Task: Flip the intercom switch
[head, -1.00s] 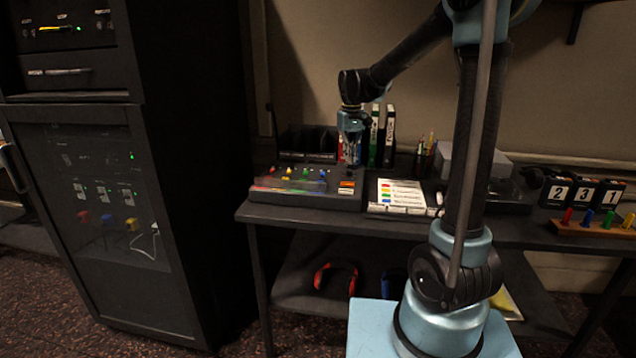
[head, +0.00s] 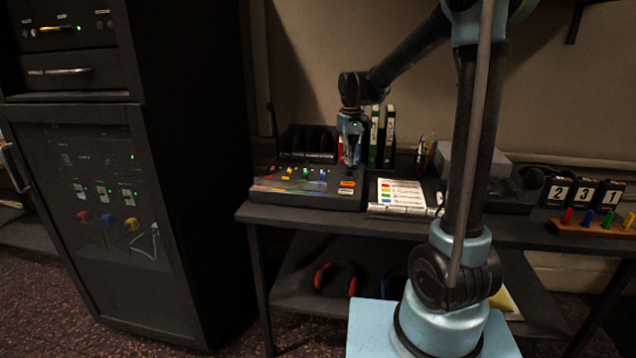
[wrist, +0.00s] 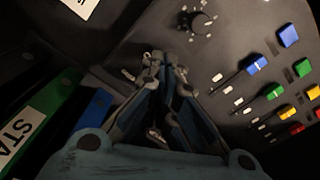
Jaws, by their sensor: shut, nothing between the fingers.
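The mixing console (head: 262,196) sits on the left part of the desk. Its sloped panel also shows in the wrist view (wrist: 235,55), with coloured sliders at the right and a round black knob (wrist: 197,22) at the top. My gripper (head: 351,164) points down at the back right of the console. In the wrist view my gripper (wrist: 167,62) has its fingers shut together with nothing held, its tips over the panel near a small white label (wrist: 128,75). I cannot make out the intercom switch; the fingers cover part of the panel. Contact with the panel cannot be told.
Upright green (head: 374,138) and white-labelled binders (head: 389,138) stand close behind my gripper. A colour-marked sheet (head: 399,193) lies right of the console. A pencil cup (head: 424,158) and number blocks (head: 582,193) are further right. A black rack cabinet (head: 170,150) stands left.

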